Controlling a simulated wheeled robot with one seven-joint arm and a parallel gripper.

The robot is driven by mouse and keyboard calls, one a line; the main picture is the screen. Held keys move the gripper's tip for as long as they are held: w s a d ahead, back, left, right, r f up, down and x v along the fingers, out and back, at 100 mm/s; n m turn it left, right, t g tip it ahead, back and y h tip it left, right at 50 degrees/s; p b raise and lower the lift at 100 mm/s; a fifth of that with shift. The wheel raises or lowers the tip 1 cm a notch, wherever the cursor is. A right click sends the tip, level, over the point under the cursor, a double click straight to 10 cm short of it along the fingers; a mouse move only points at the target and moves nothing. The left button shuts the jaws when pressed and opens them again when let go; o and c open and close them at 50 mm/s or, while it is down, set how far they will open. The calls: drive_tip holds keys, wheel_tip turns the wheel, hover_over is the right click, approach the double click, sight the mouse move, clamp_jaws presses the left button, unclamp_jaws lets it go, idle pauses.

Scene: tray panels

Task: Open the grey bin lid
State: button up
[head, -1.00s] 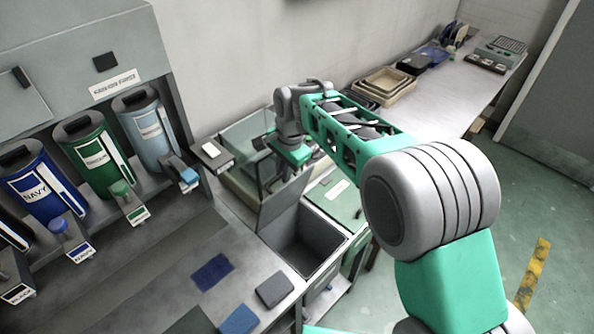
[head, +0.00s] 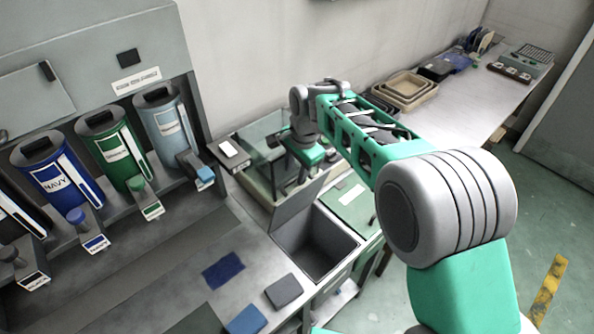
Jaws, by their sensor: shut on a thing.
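The grey bin (head: 318,246) is set into the right end of the counter, and its dark inside shows. Its grey lid (head: 297,207) stands raised and tilted up at the back left of the opening. My gripper (head: 303,177) is at the lid's upper edge, shut on the lid. The fingertips are small and partly hidden by the gripper body, so the exact contact is hard to see.
A green lid with a white label (head: 357,203) lies right of the grey bin. A glass-sided tank (head: 262,150) stands behind my gripper. Navy (head: 55,180), green and light-blue canisters stand left. Cloth-like squares (head: 223,270) lie on the counter in front.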

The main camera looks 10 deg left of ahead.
drive_tip(key=r, duration=0.4)
drive_tip(key=d+r, duration=0.1)
drive_tip(key=r, duration=0.1)
drive_tip(key=shift+s+r, duration=0.35)
drive_tip(key=shift+d+r, duration=0.2)
drive_tip(key=shift+r, duration=0.3)
drive_tip(key=shift+s, duration=0.1)
drive_tip(key=s+d+r+n+t+b, duration=0.1)
drive_tip(key=s+d+n, duration=0.15)
drive_tip(key=d, duration=0.65)
drive_tip(key=s+d+r+n+t+b, duration=0.1)
drive_tip(key=s+d, duration=0.3)
drive_tip(key=d, duration=0.5)
drive_tip(key=s+d+f+n+t+h+b, duration=0.1)
drive_tip(key=s+d+f+n+b, duration=0.1)
drive_tip(key=s+d, duration=0.8)
wheel_tip(320, 180, down, 3)
drive_tip(key=shift+s+d+r+n+h, duration=0.1)
drive_tip(key=shift+s+d+n+h, duration=0.25)
drive_tip(key=shift+n, duration=0.4)
